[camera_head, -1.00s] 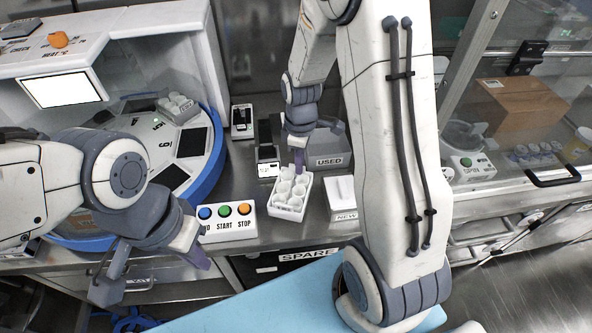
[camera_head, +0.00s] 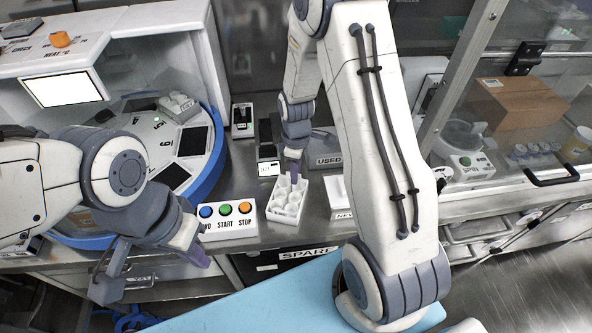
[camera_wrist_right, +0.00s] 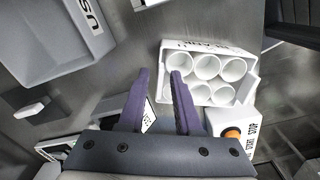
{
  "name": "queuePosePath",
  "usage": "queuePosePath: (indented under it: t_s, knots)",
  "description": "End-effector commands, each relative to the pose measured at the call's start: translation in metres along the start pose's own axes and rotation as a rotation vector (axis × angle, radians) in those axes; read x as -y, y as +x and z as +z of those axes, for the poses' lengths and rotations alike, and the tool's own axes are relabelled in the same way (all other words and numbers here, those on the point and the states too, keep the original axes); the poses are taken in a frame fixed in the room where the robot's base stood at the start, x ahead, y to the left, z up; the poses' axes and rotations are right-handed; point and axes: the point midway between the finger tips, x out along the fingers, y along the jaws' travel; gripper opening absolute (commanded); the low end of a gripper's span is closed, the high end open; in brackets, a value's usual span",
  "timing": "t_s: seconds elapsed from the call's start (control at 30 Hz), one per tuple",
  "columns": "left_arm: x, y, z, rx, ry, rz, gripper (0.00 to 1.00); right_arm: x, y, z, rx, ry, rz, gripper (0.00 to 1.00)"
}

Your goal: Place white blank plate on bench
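A white plate with several round wells (camera_head: 287,200) stands on the steel bench (camera_head: 245,180) in the head view. My right gripper (camera_head: 291,168) points down at the plate's back edge in the head view. My left gripper (camera_head: 155,272) is open and empty in front of the bench, away from the plate.
A button box (camera_head: 225,222) with START and STOP stands left of the plate. A grey USED bin (camera_head: 325,145) is behind it and a white NEW box (camera_head: 335,188) to its right. A blue-rimmed round machine (camera_head: 213,160) stands left. Glass covers the right-hand bench.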

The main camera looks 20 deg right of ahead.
Motion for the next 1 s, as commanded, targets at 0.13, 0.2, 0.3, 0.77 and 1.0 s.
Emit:
queuePosePath:
  t_s: [0.13,0.2,0.3,0.77,1.0]
  knots:
    - [0.000,0.000,0.000,0.000,0.000,0.000,0.00,0.000,0.000,0.000,0.001,0.000,-0.001,0.38]
    - [0.000,0.000,0.000,0.000,0.000,0.000,0.00,0.000,0.000,0.000,0.001,0.000,-0.001,0.38]
    - [0.000,-0.001,0.000,0.000,0.000,0.000,0.00,0.000,-0.001,0.000,0.000,0.000,-0.001,0.38]
    - [0.000,0.004,0.000,0.000,0.000,0.000,0.00,-0.001,-0.079,-0.001,-0.004,0.000,0.006,0.38]
    - [0.000,0.006,0.000,0.000,0.000,0.000,0.00,-0.001,-0.115,0.000,-0.001,0.000,0.002,0.38]
